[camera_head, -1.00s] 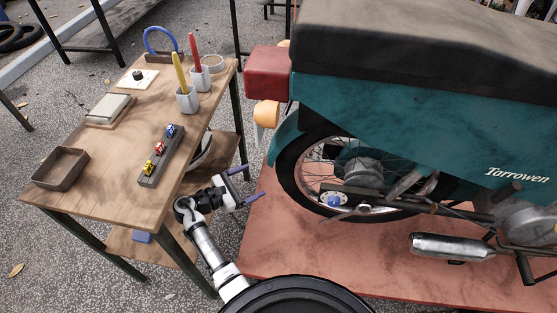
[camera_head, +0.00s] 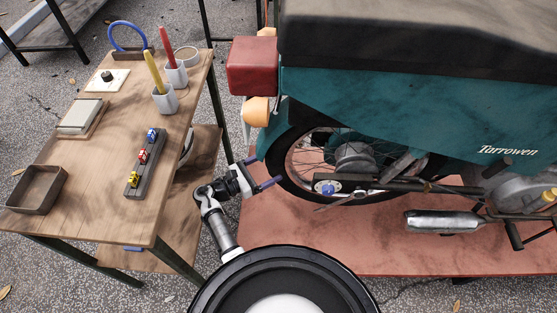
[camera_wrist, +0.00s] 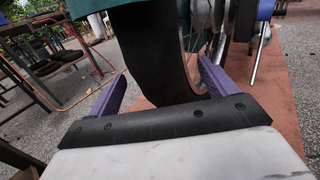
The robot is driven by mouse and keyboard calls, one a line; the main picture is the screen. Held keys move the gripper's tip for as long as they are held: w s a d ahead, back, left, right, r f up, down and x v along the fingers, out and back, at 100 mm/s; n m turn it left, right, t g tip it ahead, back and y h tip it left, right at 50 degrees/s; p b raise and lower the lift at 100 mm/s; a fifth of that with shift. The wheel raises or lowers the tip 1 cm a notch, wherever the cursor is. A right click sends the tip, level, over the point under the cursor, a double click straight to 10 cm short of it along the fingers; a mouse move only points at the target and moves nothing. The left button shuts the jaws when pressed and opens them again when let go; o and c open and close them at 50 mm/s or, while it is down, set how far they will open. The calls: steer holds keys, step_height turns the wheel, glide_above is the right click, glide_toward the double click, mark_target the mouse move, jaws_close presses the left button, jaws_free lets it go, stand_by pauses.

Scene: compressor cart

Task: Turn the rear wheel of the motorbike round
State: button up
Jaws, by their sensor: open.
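The motorbike's rear wheel (camera_head: 291,167) has a black tyre and wire spokes, and stands under the teal rear body (camera_head: 390,115). The upper part of the wheel is hidden by the bodywork. My gripper (camera_head: 264,171) is at the tyre's rear edge, its two purple fingers spread apart. In the wrist view the tyre (camera_wrist: 150,50) rises ahead between the open fingers of my gripper (camera_wrist: 160,85), nearer the right finger. Whether a finger touches the tyre I cannot tell.
A wooden table (camera_head: 95,190) with a tray (camera_head: 37,188), cups and small parts stands to the left. The bike stands on a reddish platform (camera_head: 300,240). A silver exhaust (camera_head: 440,221) lies low on the right. The red tail light (camera_head: 252,66) overhangs above my gripper.

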mark_target(279, 162)
steer(key=x, duration=0.5)
steer(key=c, duration=1.3)
steer(key=shift+w+f, duration=0.1)
steer(key=shift+f, duration=0.05)
steer(key=shift+c, duration=0.3)
